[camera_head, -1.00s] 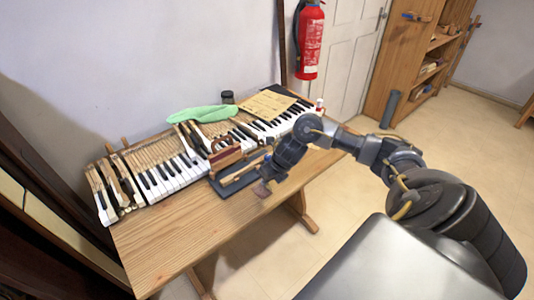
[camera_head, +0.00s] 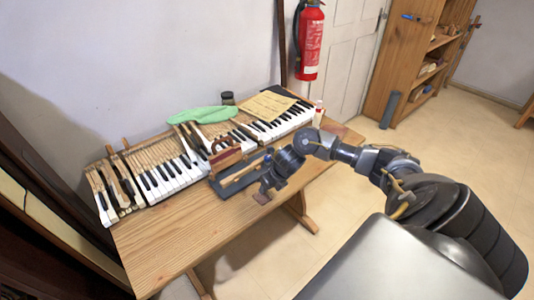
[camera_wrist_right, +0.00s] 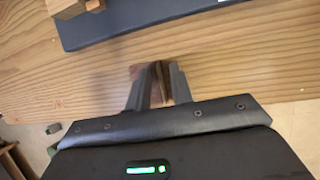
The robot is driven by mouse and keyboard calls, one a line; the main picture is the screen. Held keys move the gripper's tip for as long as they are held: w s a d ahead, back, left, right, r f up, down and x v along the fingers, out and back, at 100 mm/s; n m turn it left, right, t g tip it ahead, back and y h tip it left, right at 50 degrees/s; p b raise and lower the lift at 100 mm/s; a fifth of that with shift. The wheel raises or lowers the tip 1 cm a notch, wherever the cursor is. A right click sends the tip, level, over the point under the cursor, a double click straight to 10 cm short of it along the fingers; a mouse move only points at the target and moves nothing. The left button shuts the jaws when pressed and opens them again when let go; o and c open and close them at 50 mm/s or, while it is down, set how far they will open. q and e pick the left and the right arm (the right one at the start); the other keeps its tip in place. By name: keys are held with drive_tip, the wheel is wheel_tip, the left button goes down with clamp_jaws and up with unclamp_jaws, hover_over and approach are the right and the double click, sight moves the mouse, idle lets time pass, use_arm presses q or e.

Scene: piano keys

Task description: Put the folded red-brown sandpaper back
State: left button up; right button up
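The folded red-brown sandpaper (camera_wrist_right: 158,82) is between the fingers of my right gripper (camera_wrist_right: 155,92) in the right wrist view. Both fingers press close on its sides. In the head view the right gripper (camera_head: 267,188) is over the front part of the table, just right of the dark tray, and the sandpaper (camera_head: 261,198) shows as a small brown piece at its tips. I cannot tell whether the sandpaper touches the table. My left gripper is not in view.
The dark tray (camera_head: 226,191) holds a wooden-handled tool, with a red-brown wooden holder (camera_head: 225,158) behind. The table's front left (camera_head: 170,245) is bare.

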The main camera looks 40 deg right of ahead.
drive_tip(key=shift+r, duration=0.15)
drive_tip(key=shift+s+r, duration=0.1)
drive_tip(key=shift+r, duration=0.1)
drive_tip(key=v, duration=1.1)
drive_tip(key=shift+r, duration=0.25)
drive_tip(key=shift+s, duration=0.1)
